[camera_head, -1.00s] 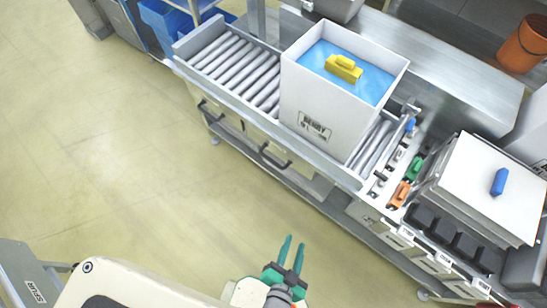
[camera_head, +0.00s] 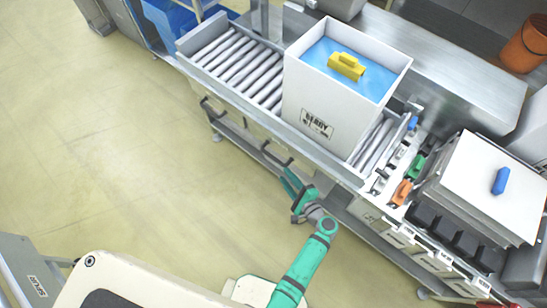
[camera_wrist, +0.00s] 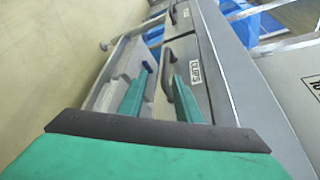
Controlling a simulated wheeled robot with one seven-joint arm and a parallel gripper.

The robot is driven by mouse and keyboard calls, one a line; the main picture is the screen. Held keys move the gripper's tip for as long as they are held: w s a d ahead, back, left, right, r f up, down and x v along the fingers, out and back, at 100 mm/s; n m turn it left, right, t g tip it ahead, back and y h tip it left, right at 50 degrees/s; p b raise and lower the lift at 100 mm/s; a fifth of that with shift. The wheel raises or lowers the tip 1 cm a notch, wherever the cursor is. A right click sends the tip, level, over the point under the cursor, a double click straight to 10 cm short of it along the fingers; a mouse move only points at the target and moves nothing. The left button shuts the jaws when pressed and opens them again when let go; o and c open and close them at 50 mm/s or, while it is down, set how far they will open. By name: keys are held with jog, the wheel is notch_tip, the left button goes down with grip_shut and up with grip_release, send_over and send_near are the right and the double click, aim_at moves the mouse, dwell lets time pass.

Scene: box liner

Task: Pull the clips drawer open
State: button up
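The clips drawer, with a "CLIPS" label (camera_wrist: 195,72), is in the front of the bench under the roller conveyor and looks shut. Its dark bar handle (camera_wrist: 166,72) shows in the wrist view and also in the head view (camera_head: 276,158). My gripper (camera_head: 287,183) is open, just in front of and below this handle in the head view. In the wrist view its two green fingers (camera_wrist: 165,85) point along the drawer front, with the handle between them in the picture, nearer the right finger. I see no clear contact. The drawer's inside is hidden.
A second drawer handle (camera_head: 208,108) is further left on the bench. A white box (camera_head: 310,100) with blue lining and a yellow item stands on the roller conveyor (camera_head: 235,65). Small coloured tools and dark bins (camera_head: 450,235) are at right. The floor (camera_head: 140,170) before the bench is clear.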

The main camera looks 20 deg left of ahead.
aim_at(273, 157)
jog(key=shift+y, duration=0.3)
jog(key=x, duration=1.1)
jog(key=shift+w+r, duration=0.35)
grip_shut()
